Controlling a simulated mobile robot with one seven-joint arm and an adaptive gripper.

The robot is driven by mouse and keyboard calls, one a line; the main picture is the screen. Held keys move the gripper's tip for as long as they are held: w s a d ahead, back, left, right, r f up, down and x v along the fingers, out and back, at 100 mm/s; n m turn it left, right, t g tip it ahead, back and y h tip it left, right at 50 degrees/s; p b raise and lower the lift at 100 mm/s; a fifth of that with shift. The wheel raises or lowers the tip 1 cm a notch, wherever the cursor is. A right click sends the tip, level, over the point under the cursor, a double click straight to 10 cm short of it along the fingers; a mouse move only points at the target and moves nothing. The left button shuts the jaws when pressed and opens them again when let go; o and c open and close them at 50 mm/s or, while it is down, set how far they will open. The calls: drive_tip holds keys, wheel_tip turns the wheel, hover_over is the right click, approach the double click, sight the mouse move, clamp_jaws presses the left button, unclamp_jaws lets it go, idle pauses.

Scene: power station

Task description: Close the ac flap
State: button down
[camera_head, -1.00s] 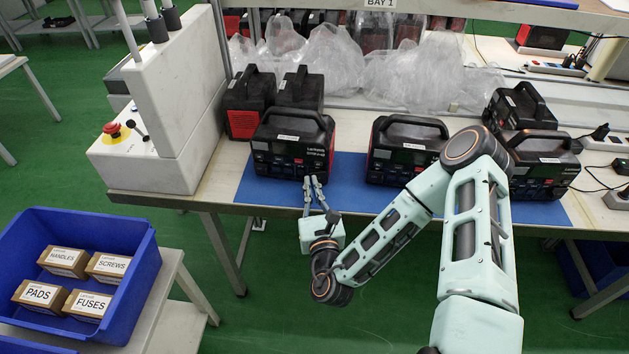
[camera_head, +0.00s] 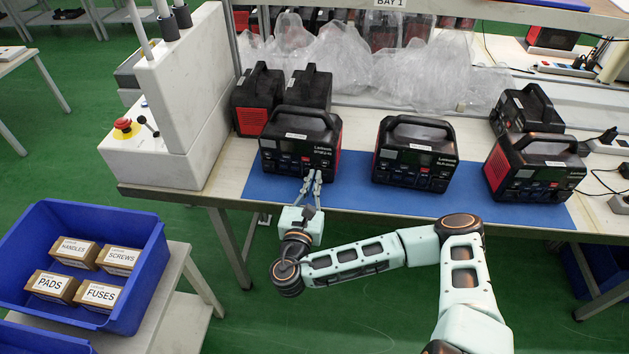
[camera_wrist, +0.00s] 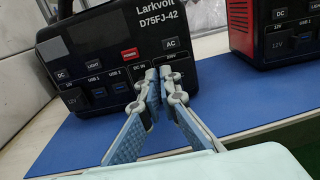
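The black power station (camera_head: 296,148) with a red right side stands at the left of the blue mat. It also shows in the wrist view (camera_wrist: 110,48), labelled Larkvolt D75FJ-42, with DC, USB and light controls. Its AC section (camera_wrist: 171,45) is at the right of the front panel. My gripper (camera_head: 313,174) is at the lower right of that front. In the wrist view, my gripper (camera_wrist: 161,73) has its fingertips together just below the AC label, with nothing seen between them. The fingertips cover the area under the label. I cannot make out the flap or whether they touch it.
A second power station (camera_head: 414,158) stands to the right on the blue mat (camera_head: 355,203), and another (camera_head: 533,170) further right. A white cabinet with a red button (camera_head: 125,128) is at the left. A blue bin (camera_head: 145,290) holds several boxes. Plastic bags lie behind.

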drive_tip(key=shift+w+r, duration=0.1)
drive_tip(key=shift+r, duration=0.05)
idle(0.5)
drive_tip(key=c, duration=2.2)
unclamp_jaws()
wheel_tip(320, 180, up, 10)
drive_tip(key=shift+f, duration=0.1)
